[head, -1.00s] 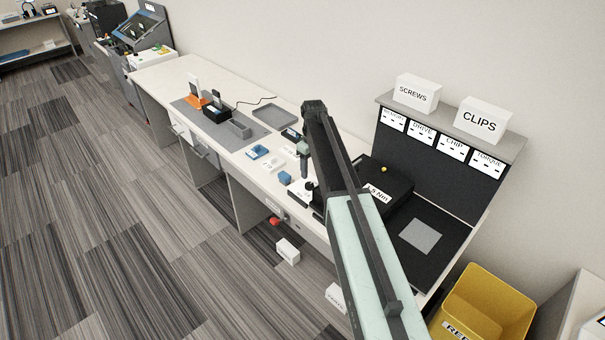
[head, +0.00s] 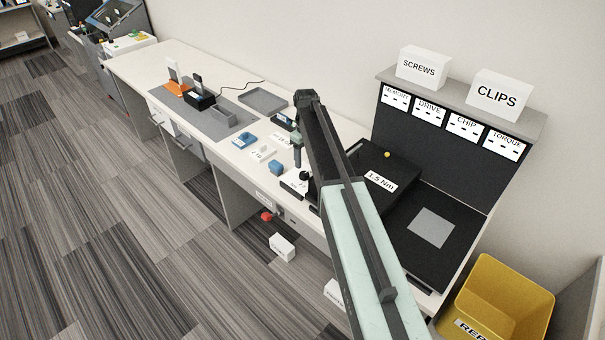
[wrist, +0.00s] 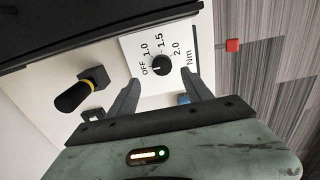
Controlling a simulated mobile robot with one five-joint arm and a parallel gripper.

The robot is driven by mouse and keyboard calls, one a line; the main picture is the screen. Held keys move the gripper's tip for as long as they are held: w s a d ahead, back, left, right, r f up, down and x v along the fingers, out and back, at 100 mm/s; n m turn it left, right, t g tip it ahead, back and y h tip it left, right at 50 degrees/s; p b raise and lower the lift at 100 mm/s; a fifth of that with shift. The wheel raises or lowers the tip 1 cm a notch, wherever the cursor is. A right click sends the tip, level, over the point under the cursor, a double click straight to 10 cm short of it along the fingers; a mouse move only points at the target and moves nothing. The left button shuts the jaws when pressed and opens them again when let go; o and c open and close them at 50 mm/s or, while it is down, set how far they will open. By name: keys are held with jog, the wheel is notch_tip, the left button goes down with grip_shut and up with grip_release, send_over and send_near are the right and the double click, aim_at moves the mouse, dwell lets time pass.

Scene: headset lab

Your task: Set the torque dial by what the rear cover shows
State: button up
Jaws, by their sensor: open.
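The torque dial (wrist: 160,65) is a round black knob on a white plate (wrist: 143,46) marked OFF, 1.0, 1.5, 2.0 and Nm. Its small white mark appears to point toward OFF. My gripper (wrist: 162,92) is open and empty, with its fingers short of the dial and either side of it in the picture. In the head view my gripper (head: 299,160) hangs over the bench's front part, small and partly hidden. I cannot tell which thing is the rear cover.
A black-handled tool with a yellow band (wrist: 83,91) stands beside the dial plate. The bench (head: 180,62) holds a grey tray (head: 263,101) and small blue and white parts. A yellow bin (head: 508,290) stands right.

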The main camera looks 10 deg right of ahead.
aim_at(304, 173)
jog(key=f+b, duration=0.6)
jog(key=f, duration=0.1)
jog(key=shift+a+f+b, duration=0.2)
jog(key=shift+b, duration=0.1)
jog(key=shift+r, duration=0.15)
grip_shut()
